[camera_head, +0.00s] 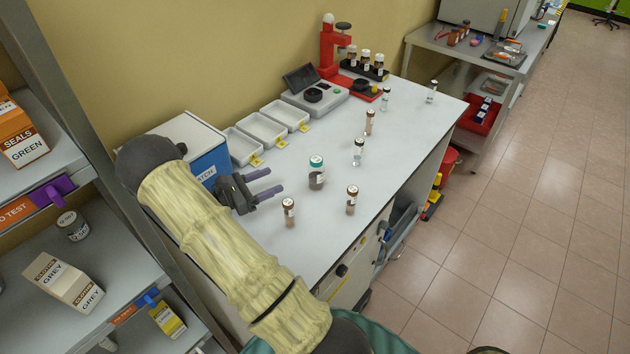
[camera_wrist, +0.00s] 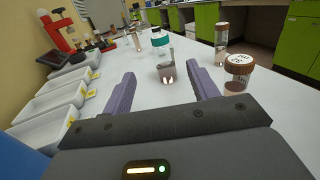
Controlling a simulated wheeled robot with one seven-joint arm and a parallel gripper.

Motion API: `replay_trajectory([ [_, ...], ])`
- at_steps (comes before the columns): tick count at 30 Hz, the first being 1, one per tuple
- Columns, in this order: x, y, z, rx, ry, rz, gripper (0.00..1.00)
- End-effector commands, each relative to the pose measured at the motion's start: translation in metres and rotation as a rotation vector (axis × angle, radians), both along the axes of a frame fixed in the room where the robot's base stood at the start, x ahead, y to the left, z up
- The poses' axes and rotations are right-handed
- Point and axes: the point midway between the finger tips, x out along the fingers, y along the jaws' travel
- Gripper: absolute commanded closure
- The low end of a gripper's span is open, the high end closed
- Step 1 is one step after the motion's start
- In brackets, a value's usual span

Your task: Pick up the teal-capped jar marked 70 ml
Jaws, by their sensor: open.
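The teal-capped jar (camera_head: 316,172) stands upright on the white worktop, a wide clear jar with dark contents low inside. Its marking is too small to read. In the wrist view the jar (camera_wrist: 165,62) stands ahead, between the lines of my two fingers and beyond their tips. My gripper (camera_head: 268,182) is open and empty, low over the worktop to the left of the jar, its purple fingers pointing toward it. The gripper also shows in the wrist view (camera_wrist: 162,85). Nothing hides the jar in the head view.
Brown-capped vials stand close by, one in front (camera_head: 289,212) and one to the right (camera_head: 351,200). A white-capped vial (camera_head: 358,152) is behind. White trays (camera_head: 265,129) and a blue box (camera_head: 205,150) line the wall side. A red press (camera_head: 335,50) stands at the back.

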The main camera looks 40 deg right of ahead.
Motion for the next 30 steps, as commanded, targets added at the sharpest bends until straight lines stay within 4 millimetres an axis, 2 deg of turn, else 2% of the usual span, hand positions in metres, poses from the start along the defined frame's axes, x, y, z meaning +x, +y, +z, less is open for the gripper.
replay_trajectory([
  [6, 0.0, -0.001, 0.001, 0.001, 0.0, -0.001, 0.41],
  [10, -0.003, -0.01, 0.002, 0.001, 0.001, -0.002, 0.41],
  [25, -0.025, -0.094, 0.003, 0.002, 0.0, -0.006, 0.41],
  [30, -0.029, -0.112, 0.002, 0.002, -0.003, -0.004, 0.41],
])
